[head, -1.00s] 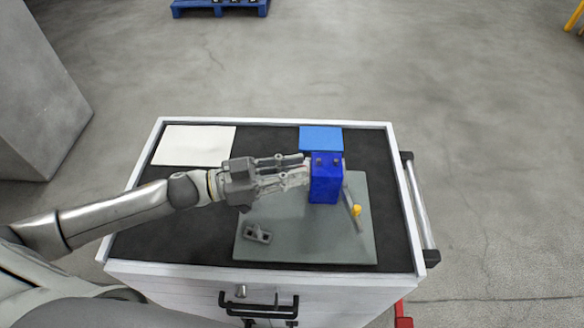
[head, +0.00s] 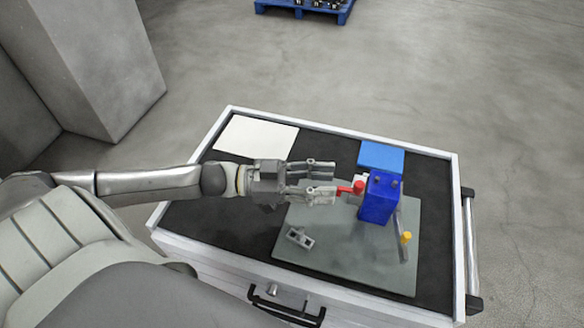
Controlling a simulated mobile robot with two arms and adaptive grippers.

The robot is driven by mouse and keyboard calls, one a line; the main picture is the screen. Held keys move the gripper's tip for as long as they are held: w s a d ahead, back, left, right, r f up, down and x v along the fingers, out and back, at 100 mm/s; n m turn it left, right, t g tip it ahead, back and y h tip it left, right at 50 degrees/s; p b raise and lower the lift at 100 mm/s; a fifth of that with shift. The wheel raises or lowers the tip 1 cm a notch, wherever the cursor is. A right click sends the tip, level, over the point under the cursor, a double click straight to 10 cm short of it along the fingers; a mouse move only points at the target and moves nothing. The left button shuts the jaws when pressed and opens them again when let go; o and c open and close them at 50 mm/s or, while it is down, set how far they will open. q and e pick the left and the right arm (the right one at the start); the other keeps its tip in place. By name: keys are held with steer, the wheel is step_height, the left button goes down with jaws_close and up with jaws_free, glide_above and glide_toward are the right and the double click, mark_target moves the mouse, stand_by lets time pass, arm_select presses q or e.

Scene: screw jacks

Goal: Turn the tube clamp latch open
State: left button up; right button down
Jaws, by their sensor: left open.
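A dark blue block (head: 378,199) stands upright on a grey plate (head: 345,256). A red lever-like part (head: 356,187), which looks like the latch, sticks out from the block's left side. It points left and ends in a rounded red knob near the block. My left gripper (head: 334,182) is left of the block with its two fingers apart and nothing between them. Its lower fingertip is right at the red part's left end; I cannot tell whether they touch. My right gripper is not in view.
A metal lever with a yellow knob (head: 406,237) is right of the block. A small grey bracket (head: 299,238) lies on the plate's left. A white sheet (head: 256,137) and a light blue pad (head: 381,156) lie at the back of the white-rimmed cart (head: 455,230).

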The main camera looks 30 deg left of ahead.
arm_select(q)
steer(key=v, duration=0.6)
steer(key=shift+s+a, duration=0.15)
steer(key=shift+a, duration=0.05)
